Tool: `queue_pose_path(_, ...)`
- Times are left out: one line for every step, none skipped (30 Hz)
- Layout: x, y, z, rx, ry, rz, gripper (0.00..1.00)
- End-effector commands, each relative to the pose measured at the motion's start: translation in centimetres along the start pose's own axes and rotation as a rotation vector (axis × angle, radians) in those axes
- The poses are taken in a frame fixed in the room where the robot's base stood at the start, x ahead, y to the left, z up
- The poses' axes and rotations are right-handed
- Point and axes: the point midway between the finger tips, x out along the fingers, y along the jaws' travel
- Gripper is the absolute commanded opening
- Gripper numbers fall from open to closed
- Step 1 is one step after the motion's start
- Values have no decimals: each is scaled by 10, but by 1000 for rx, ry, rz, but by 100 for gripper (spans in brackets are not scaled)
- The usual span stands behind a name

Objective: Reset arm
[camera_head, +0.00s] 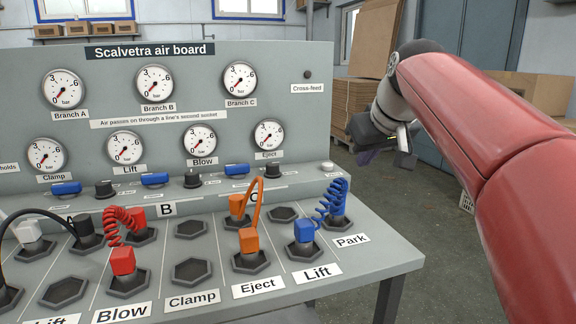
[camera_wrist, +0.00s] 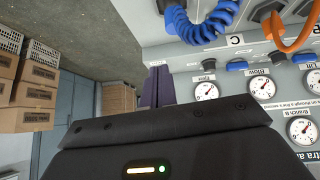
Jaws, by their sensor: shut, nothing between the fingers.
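My red arm reaches in from the right in the head view, with my gripper (camera_head: 366,156) hanging off the right side of the Scalvetra air board (camera_head: 250,80), clear of it and empty. In the wrist view the dark purple fingers (camera_wrist: 157,84) are together. On the board's deck, a blue coiled hose (camera_head: 327,203) runs between a plug at Lift and one near Park. An orange hose (camera_head: 256,203) links a socket near C with Eject. A red coiled hose (camera_head: 118,220) ends at Blow. Several gauges stand on the upright panel.
A black hose (camera_head: 35,212) and a white plug (camera_head: 30,236) are at the deck's left. Cardboard boxes (camera_head: 350,98) stand behind my gripper. Open grey floor (camera_head: 400,200) lies right of the board. The wrist view shows stacked boxes (camera_wrist: 30,95) at left.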

Motion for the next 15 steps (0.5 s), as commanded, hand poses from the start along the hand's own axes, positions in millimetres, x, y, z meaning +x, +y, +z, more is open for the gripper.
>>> queue_pose_path(-2,-4,9,7,-7,2,0)
queue_pose_path(-2,-5,15,14,-12,4,0)
queue_pose_path(-3,-8,23,23,-18,7,0)
queue_pose_path(-3,-10,29,30,-22,9,0)
queue_pose_path(-4,-12,36,36,-27,12,0)
queue_pose_path(-4,-15,47,47,-36,15,0)
queue_pose_path(-4,-17,55,54,-42,18,0)
queue_pose_path(-4,-20,64,62,-47,21,0)
queue_pose_path(-4,-24,78,76,-55,25,0)
queue_pose_path(-4,-27,89,85,-63,28,0)
queue_pose_path(-3,-30,102,97,-70,32,0)
queue_pose_path(-3,-35,122,113,-82,38,0)
queue_pose_path(-2,-39,138,126,-90,42,0)
queue_pose_path(-1,-44,156,139,-99,46,0)
queue_pose_path(2,-50,180,158,-112,52,0)
